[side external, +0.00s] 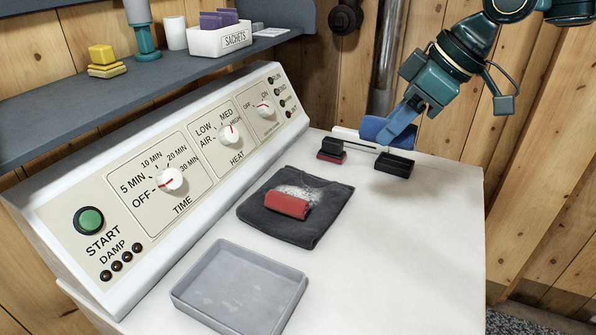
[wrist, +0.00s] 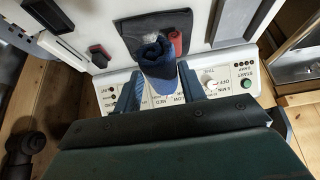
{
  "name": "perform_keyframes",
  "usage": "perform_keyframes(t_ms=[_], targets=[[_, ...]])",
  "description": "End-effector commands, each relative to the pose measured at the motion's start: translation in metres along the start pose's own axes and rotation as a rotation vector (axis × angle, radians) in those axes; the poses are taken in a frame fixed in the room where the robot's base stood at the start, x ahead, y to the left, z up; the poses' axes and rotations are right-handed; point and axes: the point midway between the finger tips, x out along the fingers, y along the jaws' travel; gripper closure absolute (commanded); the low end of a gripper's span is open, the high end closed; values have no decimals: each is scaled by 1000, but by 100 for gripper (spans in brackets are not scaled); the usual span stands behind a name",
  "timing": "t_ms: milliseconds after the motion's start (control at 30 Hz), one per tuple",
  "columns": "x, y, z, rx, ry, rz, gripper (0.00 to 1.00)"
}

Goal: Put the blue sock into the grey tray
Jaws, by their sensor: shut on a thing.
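The blue sock (side external: 374,129) is rolled up and held off the surface near the back right of the white machine top. My gripper (side external: 392,132) is shut on it. In the wrist view the sock (wrist: 156,58) stands out between the two finger tips of my gripper (wrist: 160,88). The grey tray (side external: 240,290) lies at the front left of the white top, below the control panel. It is empty apart from pale marks on its floor. It is well apart from the sock.
A dark cloth (side external: 317,222) with a red roll (side external: 288,204) and white powder lies between sock and tray. A black tray (side external: 394,165) and a black-and-red brush-like thing (side external: 331,152) lie near the gripper. The sloped control panel (side external: 170,175) rises at left.

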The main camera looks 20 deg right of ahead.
Motion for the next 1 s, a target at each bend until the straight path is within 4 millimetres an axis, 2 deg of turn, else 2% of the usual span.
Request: perform_keyframes(t_ms=[267,800,1000], targets=[[25,0,15,3,-4,-1,82],[113,-1,65,4,-5,-1,82],[133,-1,76,3,-1,1,82]])
